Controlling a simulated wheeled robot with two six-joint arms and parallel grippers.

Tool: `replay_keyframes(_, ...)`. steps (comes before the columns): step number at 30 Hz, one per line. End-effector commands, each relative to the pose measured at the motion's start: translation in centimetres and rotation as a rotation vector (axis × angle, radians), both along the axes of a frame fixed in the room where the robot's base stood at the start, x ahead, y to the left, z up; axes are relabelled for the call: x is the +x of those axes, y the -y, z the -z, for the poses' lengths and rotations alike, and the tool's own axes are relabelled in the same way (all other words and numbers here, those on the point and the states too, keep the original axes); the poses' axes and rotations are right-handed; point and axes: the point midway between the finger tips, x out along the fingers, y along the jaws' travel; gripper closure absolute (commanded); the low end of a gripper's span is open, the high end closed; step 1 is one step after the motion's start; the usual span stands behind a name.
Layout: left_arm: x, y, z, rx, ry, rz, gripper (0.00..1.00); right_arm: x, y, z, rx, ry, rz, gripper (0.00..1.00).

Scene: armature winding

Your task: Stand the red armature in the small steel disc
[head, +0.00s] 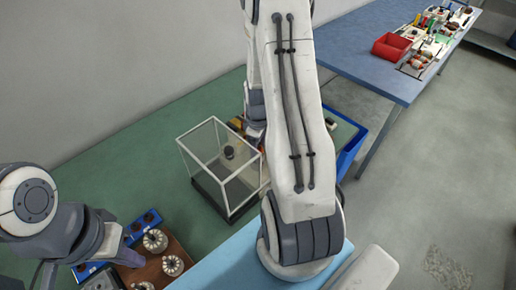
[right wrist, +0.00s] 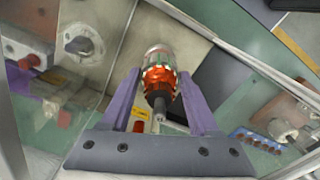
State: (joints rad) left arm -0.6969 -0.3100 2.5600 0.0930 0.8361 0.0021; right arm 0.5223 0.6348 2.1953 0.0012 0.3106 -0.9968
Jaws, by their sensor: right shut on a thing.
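The red armature (right wrist: 158,78) has a red middle, a silvery upper part and a grey shaft. In the right wrist view it sits between the purple fingers of my right gripper (right wrist: 158,100), which is shut on it. In the head view my right arm hides most of that gripper and the armature. I cannot make out the small steel disc for certain; a pale round piece with a dark centre (right wrist: 82,44) shows at the upper left of the right wrist view. My left gripper (head: 130,256) is low at the left, beside a brown board; its jaw opening is unclear.
A clear-walled case with a white frame (head: 205,160) stands on the green floor area, with a dark cylinder (head: 229,152) seen through it. The brown board (head: 180,262) carries several metal pieces. A blue table (head: 370,65) with a red bin (head: 391,46) stands at upper right.

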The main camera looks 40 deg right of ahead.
Motion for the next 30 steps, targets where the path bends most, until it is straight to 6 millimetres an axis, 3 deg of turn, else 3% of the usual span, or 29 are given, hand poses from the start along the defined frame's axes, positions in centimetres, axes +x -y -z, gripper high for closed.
replay_keyframes(7,0.00,0.00,-0.03,0.000,0.000,0.000,1.00,0.03,0.01,-0.05,-0.001,0.000,0.000,1.00)
replay_keyframes(8,0.00,0.00,-0.03,0.000,0.000,0.000,1.00,0.03,0.01,-0.05,-0.001,0.000,0.000,0.27)
replay_keyframes(9,0.00,0.00,-0.03,0.000,0.000,0.000,1.00,0.03,0.01,-0.05,-0.001,0.000,0.000,0.12)
replay_keyframes(10,0.00,0.00,-0.03,0.000,0.000,0.000,1.00,0.02,0.01,-0.05,0.000,0.000,0.000,0.04)
replay_keyframes(30,0.00,0.00,-0.21,0.000,0.000,0.000,1.00,-0.01,0.00,-0.23,0.000,0.000,0.000,0.04)
